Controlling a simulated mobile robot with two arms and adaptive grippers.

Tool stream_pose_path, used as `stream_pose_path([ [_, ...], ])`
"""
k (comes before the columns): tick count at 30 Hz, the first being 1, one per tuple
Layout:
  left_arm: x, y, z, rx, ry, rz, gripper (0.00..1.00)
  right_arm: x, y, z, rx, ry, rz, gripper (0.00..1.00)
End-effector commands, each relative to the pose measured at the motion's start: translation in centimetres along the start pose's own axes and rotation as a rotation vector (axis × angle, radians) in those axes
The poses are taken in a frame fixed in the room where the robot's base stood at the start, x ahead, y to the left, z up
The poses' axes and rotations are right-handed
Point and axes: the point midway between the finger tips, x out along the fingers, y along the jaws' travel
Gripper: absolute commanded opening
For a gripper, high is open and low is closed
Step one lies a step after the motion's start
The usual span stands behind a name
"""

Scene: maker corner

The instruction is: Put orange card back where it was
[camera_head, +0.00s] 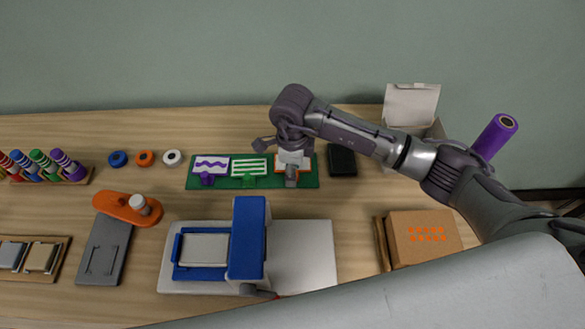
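The orange card (279,164), white with an orange edge and mark, is at the right end of a green rack (229,186). A purple-wave card (211,162) and a green-striped card (249,165) stand to its left in the same rack. My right gripper (283,152) is over the orange card, its fingers apart, and hides part of it. A grey piece in front of the card covers its tab area; I cannot tell whether the card is fully seated. My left gripper is not in view.
A black block (342,160) stands just right of the rack. An open white box (411,105) is behind my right arm. A blue and white press (248,240) fills the front middle. A brown box (425,238) sits at the front right.

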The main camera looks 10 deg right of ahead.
Motion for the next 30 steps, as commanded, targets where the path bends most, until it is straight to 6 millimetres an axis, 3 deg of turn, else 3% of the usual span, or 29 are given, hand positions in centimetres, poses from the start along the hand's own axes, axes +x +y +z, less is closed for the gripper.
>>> stream_pose_path([
  [11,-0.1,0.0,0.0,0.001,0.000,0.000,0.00,-1.2,-0.1,0.1,-0.001,-0.002,-0.003,0.47],
  [24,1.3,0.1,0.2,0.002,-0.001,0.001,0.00,-10.0,-0.1,0.0,0.000,-0.002,-0.004,0.47],
  [30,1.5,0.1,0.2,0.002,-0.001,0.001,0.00,-12.0,0.0,0.0,0.000,-0.001,-0.001,0.47],
])
